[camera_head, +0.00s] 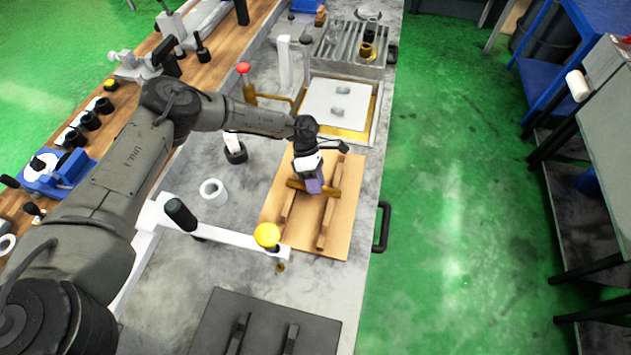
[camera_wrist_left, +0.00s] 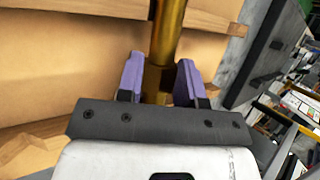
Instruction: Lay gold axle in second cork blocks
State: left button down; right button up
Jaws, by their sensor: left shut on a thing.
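The gold axle (camera_head: 296,184) is a short gold bar lying level across the two long cork-coloured blocks (camera_head: 327,222) on a tan board (camera_head: 345,200). My left gripper (camera_head: 313,186), with purple fingers, is over the board and shut on the axle near its middle. In the left wrist view the gold axle (camera_wrist_left: 168,30) runs up between the purple fingers of my left gripper (camera_wrist_left: 160,82), with a block (camera_wrist_left: 90,20) crossing behind it. I cannot tell whether the axle touches the blocks. My right gripper is not in view.
A dark plate (camera_head: 225,318) with two dark blocks lies in front. A white arm with a yellow knob (camera_head: 267,235) stands left of the board. A white plate (camera_head: 355,105) with small grey pieces lies behind. A black handle (camera_head: 383,226) is at the right table edge.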

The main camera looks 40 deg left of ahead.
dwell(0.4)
pick_arm(q)
jog(key=c, duration=1.2)
grip_release()
jog(key=o, duration=0.5)
jog(key=b+v, duration=0.1)
jog(key=v, duration=1.3)
